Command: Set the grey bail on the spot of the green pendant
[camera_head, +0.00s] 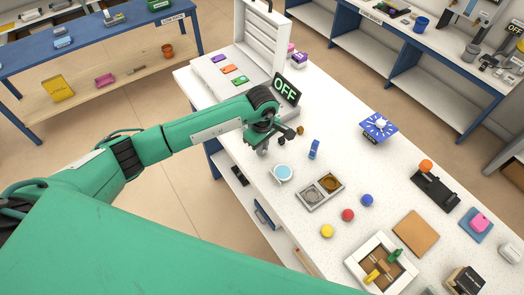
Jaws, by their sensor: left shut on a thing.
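The green pendant (240,80) lies flat on the white kiln bed, in front of the orange pendant (229,68) and the purple pendant (219,58). My left gripper (264,151) points down over the white worktop, right of and nearer than the green pendant, with a clear gap between them. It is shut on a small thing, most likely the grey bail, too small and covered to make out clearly. No other grey bail can be told apart in this view. My right gripper is out of view.
The kiln lid (262,38) stands open behind the pendants. A black "OFF" sign (286,91) stands beside the bed, close to my left wrist. A light-blue dish (283,173), a blue bottle (314,149) and a two-cup tray (305,200) stand near the gripper.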

